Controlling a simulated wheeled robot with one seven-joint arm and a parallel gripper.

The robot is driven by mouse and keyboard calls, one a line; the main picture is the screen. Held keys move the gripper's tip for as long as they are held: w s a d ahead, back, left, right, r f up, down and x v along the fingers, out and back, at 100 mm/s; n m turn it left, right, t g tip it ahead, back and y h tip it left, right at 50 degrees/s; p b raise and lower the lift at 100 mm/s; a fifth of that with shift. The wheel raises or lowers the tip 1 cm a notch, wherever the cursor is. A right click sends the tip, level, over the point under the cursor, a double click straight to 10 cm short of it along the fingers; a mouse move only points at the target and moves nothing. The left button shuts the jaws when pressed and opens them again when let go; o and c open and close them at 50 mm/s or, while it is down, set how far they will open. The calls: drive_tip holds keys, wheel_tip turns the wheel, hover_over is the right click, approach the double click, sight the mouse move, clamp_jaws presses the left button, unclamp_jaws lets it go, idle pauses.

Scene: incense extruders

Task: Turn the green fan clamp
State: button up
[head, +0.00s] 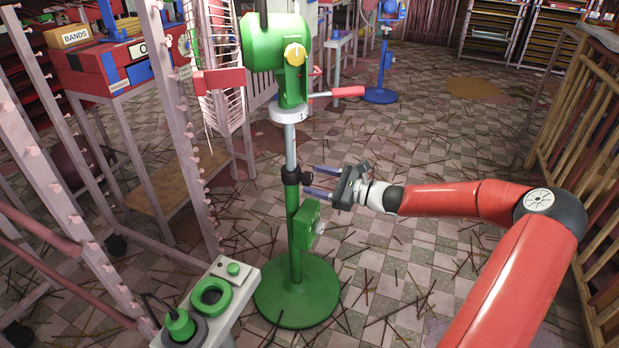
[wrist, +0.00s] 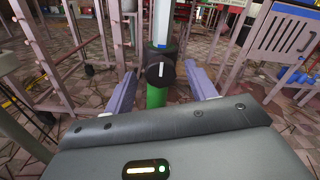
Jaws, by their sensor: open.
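The green fan (head: 276,45) stands upright on a pole with a round green base (head: 296,293). Its black clamp (head: 290,176) sits where the grey upper tube meets the green lower tube, with a dark knob on the side facing my gripper. In the wrist view the round black knob (wrist: 160,74) carries an upright white mark. My gripper (head: 311,180) is open, coming level from the right, its two blue-violet fingers pointing at the clamp. In the wrist view the fingers flank the knob, one on each side. I cannot tell whether the fingertips reach past it; no contact shows.
A green control box (head: 306,222) sits on the pole below the clamp. A red lever (head: 338,92) juts right from under the fan head. A pinkish rack (head: 180,120) stands left, and a wooden rail (head: 588,130) right. Sticks litter the open tiled floor.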

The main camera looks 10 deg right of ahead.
drive_tip(key=shift+x, duration=1.3)
drive_tip(key=c, duration=1)
